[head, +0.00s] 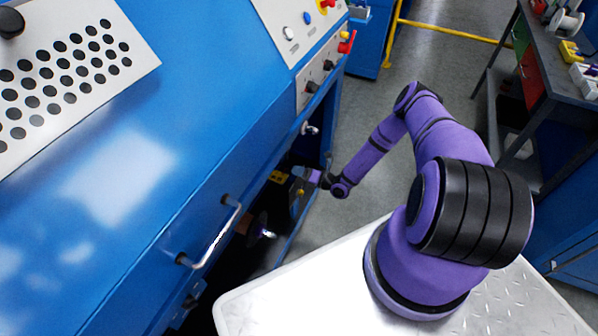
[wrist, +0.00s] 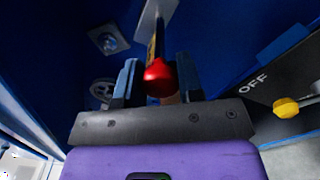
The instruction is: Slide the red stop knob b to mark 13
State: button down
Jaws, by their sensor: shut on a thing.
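The red stop knob b (wrist: 158,75) is a round red ball between the two fingers of my gripper (wrist: 160,84) in the wrist view. My gripper is shut on it. A narrow bar (wrist: 153,47) runs away just behind the knob; no mark number can be read on it. In the head view my gripper (head: 303,174) reaches into the dark opening in the side of the blue machine (head: 200,130). I cannot make out the red knob there.
A yellow knob (wrist: 287,107) on a dark panel lettered OFF is right of my gripper in the wrist view. A round wheel (wrist: 102,90) is to its left. The machine's metal handle (head: 212,238) juts out near the opening. Grey floor (head: 372,128) is clear beyond my arm.

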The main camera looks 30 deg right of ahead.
aim_at(288, 167)
jog(key=x, duration=0.5)
jog(key=c, duration=0.8)
grip_release()
jog(key=shift+o, duration=0.2)
jog(key=v, duration=1)
jog(key=shift+s+d, duration=0.25)
jog(key=shift+s, duration=0.05)
jog(key=shift+s+d, duration=0.1)
